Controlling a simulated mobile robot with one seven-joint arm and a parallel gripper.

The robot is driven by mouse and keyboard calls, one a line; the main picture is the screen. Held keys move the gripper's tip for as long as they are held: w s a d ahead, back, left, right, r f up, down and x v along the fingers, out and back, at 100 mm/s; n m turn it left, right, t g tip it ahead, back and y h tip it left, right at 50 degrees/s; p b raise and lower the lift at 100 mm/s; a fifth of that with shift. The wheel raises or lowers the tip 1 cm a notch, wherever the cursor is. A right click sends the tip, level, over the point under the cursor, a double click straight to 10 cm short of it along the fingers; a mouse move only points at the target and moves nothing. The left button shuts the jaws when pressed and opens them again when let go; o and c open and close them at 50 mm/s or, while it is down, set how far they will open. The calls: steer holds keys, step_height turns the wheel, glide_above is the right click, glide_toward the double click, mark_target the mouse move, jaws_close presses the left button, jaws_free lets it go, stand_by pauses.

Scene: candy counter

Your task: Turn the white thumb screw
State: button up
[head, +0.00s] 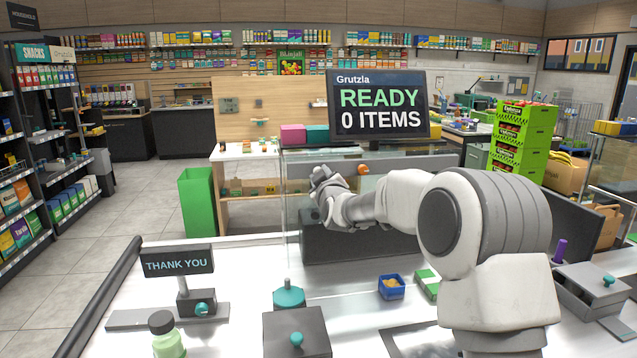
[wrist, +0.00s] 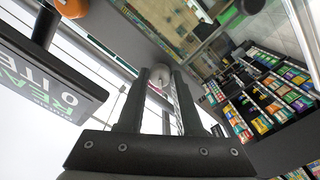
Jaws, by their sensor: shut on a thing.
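In the wrist view a small white rounded knob, which looks like the white thumb screw (wrist: 159,71), sits between the tips of my gripper (wrist: 161,79). The two dark fingers are closed on it, one on each side. In the head view my gripper (head: 321,178) is at the far end of my outstretched arm, by the glass-fronted case under the display. The screw cannot be made out there, behind the gripper and wrist. I cannot tell from these frames how far the screw is turned.
The READY screen (head: 380,105) stands just above and right of my gripper. An orange knob (head: 363,169) is close on the right. A THANK YOU sign (head: 177,262), a teal-topped fixture (head: 289,296) and a blue box (head: 391,287) are on the near counter.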

steer(key=shift+m, duration=0.5)
steer(key=shift+m+b, duration=1.45)
steer(key=shift+m, duration=0.25)
